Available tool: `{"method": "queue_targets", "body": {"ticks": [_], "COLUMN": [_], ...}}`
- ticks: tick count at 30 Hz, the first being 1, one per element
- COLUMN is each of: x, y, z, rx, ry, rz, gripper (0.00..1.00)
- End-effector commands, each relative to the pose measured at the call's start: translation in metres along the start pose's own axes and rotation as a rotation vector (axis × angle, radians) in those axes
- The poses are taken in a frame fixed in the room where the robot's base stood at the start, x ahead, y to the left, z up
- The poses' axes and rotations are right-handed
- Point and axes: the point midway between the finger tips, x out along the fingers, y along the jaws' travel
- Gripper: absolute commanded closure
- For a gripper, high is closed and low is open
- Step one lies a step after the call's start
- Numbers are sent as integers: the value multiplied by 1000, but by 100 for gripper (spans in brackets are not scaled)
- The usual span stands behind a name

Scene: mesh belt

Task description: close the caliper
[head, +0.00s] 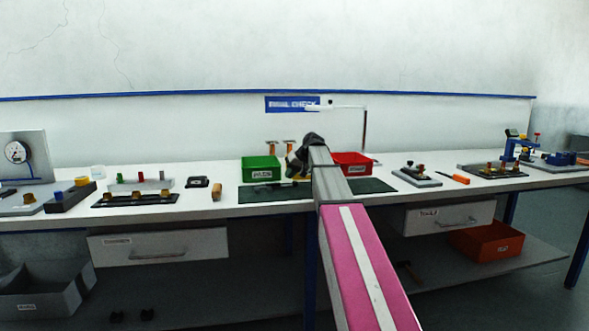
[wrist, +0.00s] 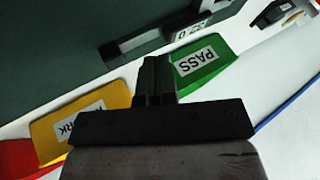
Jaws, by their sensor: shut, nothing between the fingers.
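The caliper (wrist: 150,42) lies on the dark green mat in the wrist view, at the top middle. It has a dark body, a grey strip and a small display (wrist: 190,32) at its right end. In the head view it is a small dark shape (head: 268,187) on the left part of the mat. My gripper (wrist: 155,63) is shut and empty. Its fingertips point toward the caliper and appear just short of it in the picture. I cannot tell the height gap. How far the caliper's jaws are open is not clear.
A green PASS bin (wrist: 203,64), a yellow bin (wrist: 85,115) and a red bin (head: 352,163) stand close by at the mat's back edge. The mat (head: 370,186) is bare on the right. Fixtures and tools stand farther left and right on the bench.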

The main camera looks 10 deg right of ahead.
Motion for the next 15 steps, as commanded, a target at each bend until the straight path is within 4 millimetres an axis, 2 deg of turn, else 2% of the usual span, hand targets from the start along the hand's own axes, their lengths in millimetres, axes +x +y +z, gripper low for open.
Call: {"method": "queue_targets", "body": {"ticks": [3, 6, 15], "x": [18, 27, 35], "y": [0, 0, 0], "z": [0, 0, 0], "rx": [0, 0, 0], "ry": [-2, -1, 0], "rz": [-1, 0, 0], "gripper": [100, 100, 100]}}
